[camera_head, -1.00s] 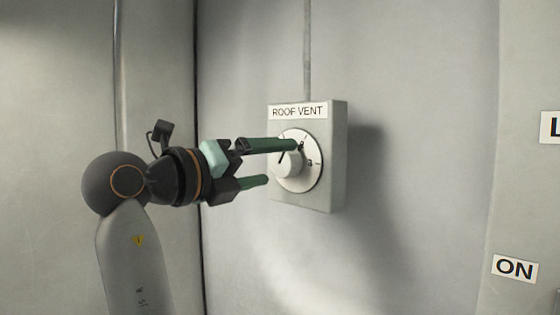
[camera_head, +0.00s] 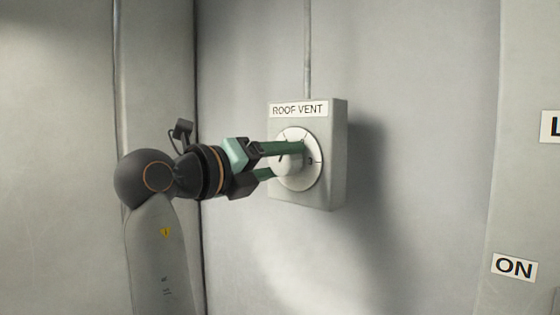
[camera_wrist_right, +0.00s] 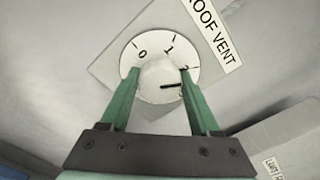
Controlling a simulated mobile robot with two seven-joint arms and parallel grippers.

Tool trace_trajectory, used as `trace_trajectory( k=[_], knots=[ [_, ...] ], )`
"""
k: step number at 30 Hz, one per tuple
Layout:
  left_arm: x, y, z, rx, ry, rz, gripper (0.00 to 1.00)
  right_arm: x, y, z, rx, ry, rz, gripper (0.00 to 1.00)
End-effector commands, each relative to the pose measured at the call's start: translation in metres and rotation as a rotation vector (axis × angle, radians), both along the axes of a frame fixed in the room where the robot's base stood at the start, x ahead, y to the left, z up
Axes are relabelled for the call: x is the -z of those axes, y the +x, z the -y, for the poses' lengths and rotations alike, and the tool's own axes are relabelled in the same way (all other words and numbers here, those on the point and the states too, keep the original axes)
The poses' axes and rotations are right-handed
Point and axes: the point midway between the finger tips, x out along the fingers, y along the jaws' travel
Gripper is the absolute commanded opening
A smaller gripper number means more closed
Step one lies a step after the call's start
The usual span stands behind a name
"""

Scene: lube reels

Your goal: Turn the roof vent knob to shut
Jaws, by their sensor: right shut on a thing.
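The roof vent knob (camera_head: 287,165) is a round white knob on a white dial (camera_head: 314,172), on a grey wall box (camera_head: 336,150) labelled ROOF VENT. My right gripper (camera_head: 286,159) reaches in from the left, its green fingers shut on the knob, one above and one below. In the wrist view the fingers (camera_wrist_right: 159,75) hold the knob (camera_wrist_right: 158,76) from both sides. The knob's black pointer line (camera_wrist_right: 171,86) points right, close to the right finger. The dial (camera_wrist_right: 150,46) shows 0 and 1; a further mark is partly hidden by that finger. My left gripper is not in view.
A thin vertical conduit (camera_head: 307,50) runs up the wall from the box. An ON label (camera_head: 515,267) is on a panel at the right. The wall around the box is clear. A grey box with a label (camera_wrist_right: 285,145) shows at the wrist view's lower right.

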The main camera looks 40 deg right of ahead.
Motion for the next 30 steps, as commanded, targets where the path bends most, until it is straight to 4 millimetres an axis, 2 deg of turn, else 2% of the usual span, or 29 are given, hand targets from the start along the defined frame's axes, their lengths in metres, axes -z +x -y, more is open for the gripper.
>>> trace_trajectory(
  k=[1, 10, 20, 30],
  knots=[
    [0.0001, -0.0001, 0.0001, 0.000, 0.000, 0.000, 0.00, 0.0001, 0.0001, -0.0002, -0.001, 0.001, 0.000, 0.40],
    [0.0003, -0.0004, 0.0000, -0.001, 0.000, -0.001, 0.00, 0.0002, 0.0002, -0.0003, -0.001, 0.001, 0.000, 0.07],
    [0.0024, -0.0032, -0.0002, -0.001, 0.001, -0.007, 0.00, 0.0004, 0.0002, -0.0001, -0.001, -0.003, -0.049, 0.07],
    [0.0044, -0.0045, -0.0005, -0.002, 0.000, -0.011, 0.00, 0.0008, 0.0001, -0.0001, 0.001, -0.023, -0.287, 0.07]
  ],
)
